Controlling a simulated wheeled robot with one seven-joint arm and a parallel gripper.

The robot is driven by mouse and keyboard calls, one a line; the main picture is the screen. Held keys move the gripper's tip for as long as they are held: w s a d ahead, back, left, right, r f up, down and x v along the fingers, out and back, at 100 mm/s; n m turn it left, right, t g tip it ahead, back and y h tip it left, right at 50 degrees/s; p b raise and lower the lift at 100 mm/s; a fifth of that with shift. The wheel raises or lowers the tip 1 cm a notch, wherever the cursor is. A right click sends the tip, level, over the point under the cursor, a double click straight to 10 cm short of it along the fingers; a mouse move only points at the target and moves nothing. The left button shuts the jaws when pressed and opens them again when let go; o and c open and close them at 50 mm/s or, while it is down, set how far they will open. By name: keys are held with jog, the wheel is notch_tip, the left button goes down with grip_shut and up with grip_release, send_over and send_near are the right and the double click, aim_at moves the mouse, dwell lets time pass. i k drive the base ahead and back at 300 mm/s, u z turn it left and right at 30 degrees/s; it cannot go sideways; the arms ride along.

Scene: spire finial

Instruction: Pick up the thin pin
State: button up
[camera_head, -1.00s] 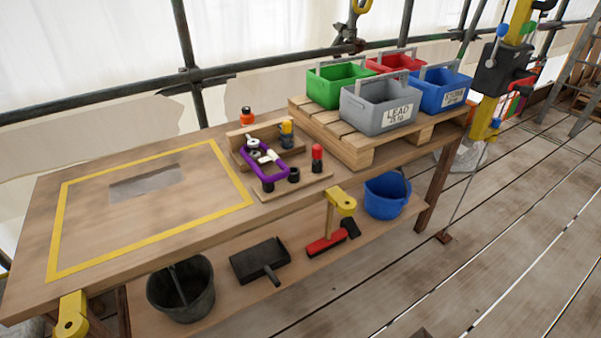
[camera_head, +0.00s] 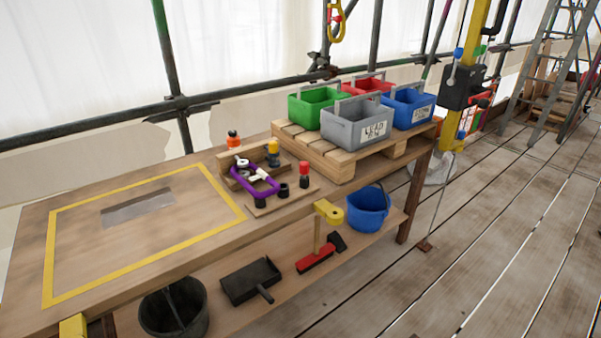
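No thin pin can be made out for certain at this size. A small wooden rack (camera_head: 291,203) stands on the workbench and holds several small items. Among them are a purple loop-shaped piece (camera_head: 262,191), a red-and-black upright piece (camera_head: 304,174), a yellow-topped piece (camera_head: 273,152) and pale small parts (camera_head: 242,162). Short black cylinders (camera_head: 283,190) stand at the rack's front. An orange-and-black bottle (camera_head: 234,141) stands behind the rack. My gripper is not in view.
The workbench (camera_head: 33,223) has a yellow-taped rectangle (camera_head: 140,278) with a grey patch (camera_head: 138,207). A pallet (camera_head: 345,167) bears green, red, grey and blue bins. A blue bucket (camera_head: 368,208), brush (camera_head: 316,262), dustpan (camera_head: 250,281) and dark bucket (camera_head: 174,310) sit below. The plank floor at right is open.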

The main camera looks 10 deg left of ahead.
aim_at(303, 165)
jog(key=u, duration=0.05)
jog(key=i, duration=1)
jog(key=z, duration=0.05)
